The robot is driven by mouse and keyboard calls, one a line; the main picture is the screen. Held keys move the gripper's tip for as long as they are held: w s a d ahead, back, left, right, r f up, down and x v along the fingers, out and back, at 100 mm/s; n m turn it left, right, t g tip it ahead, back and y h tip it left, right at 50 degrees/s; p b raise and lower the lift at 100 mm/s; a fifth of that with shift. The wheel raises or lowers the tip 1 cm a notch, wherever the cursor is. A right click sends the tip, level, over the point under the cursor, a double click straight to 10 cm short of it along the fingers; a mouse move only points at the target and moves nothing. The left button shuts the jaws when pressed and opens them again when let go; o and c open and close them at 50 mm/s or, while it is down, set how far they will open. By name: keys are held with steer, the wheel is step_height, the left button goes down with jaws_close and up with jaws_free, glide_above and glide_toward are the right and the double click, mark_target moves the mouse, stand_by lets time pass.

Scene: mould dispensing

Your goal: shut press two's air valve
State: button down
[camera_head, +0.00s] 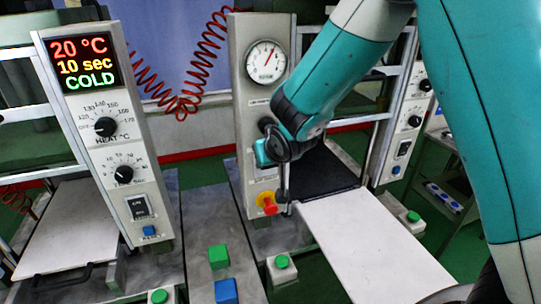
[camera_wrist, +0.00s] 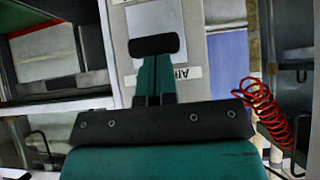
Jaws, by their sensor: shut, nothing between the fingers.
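The grey middle panel (camera_head: 243,120) carries a round dial gauge (camera_head: 265,61) and a red knob on a yellow base (camera_head: 267,203). My gripper (camera_head: 264,152) is in front of this panel, between the gauge and the red knob. A dark round part (camera_head: 267,125) shows partly behind it; I cannot tell whether it is the air valve's handle. In the wrist view my gripper's fingers (camera_wrist: 154,46) are together, with nothing between them, in front of a pale panel. A partly covered label reading "AI…" (camera_wrist: 181,73) shows beside them. I cannot tell whether the fingers touch anything.
A left panel (camera_head: 105,130) has a display reading 20 °C, 10 sec, COLD. A right panel (camera_head: 405,125) stands behind my arm. A white plate (camera_head: 375,245) juts forward below. A red coiled hose (camera_head: 180,105) hangs left of the middle panel; one also shows at right (camera_wrist: 266,108).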

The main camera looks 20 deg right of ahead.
step_height(320, 180, down, 5)
steer(key=b, duration=0.4)
steer(key=shift+r, duration=0.2)
steer(key=w+r+v, duration=0.2)
steer(key=v, duration=1.1)
steer(key=shift+b, duration=0.3)
